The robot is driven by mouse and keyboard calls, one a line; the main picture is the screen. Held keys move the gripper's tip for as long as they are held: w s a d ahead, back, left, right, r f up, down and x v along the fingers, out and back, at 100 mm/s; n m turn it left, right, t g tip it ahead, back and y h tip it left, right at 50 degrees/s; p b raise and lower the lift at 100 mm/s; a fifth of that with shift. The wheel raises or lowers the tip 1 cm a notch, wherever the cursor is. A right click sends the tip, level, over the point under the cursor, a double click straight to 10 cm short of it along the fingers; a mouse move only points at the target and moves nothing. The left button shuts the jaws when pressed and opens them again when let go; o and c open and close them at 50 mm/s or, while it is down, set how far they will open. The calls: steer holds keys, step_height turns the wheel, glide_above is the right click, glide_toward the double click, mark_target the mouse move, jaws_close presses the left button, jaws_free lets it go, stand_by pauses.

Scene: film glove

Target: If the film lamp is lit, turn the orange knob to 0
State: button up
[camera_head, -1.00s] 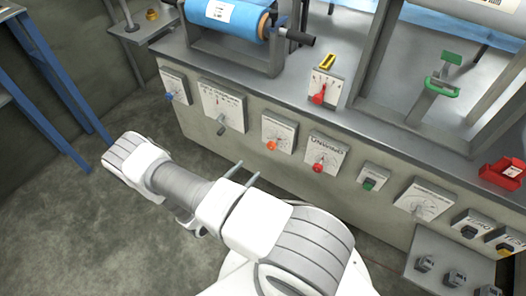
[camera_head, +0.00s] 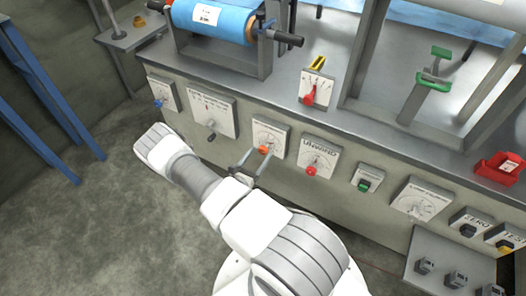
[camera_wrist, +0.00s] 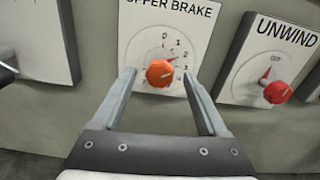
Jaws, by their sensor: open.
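The orange knob (camera_head: 263,149) sits on a white dial plate on the front of the grey bench. In the wrist view the orange knob (camera_wrist: 160,74) is centred under lettering that reads "PPER BRAKE", cut off at the top. Its small red pointer is turned up and right of the 0, towards the 1 and 2. My gripper (camera_head: 256,159) is open and empty. In the wrist view its fingers stand left and right of the knob, with gaps visible on both sides. I cannot pick out the film lamp or tell whether it is lit.
The "UNWIND" dial with a red knob (camera_wrist: 277,92) is close on the right. A plate with a grey lever (camera_head: 211,137) is on the left. A green button (camera_head: 364,186) is farther right. A blue film roll (camera_head: 212,20) lies above on the bench.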

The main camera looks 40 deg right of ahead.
mark_target(262, 152)
steer(key=shift+x, duration=1.75)
jaws_close()
steer(key=shift+n+b, duration=0.3)
steer(key=n+b, duration=0.1)
steer(key=n, duration=0.4)
steer(key=shift+a+f+n, duration=0.1)
steer(key=shift+n, duration=0.2)
steer(key=n+b, duration=0.1)
steer(key=n, duration=0.4)
steer(key=shift+n, duration=0.3)
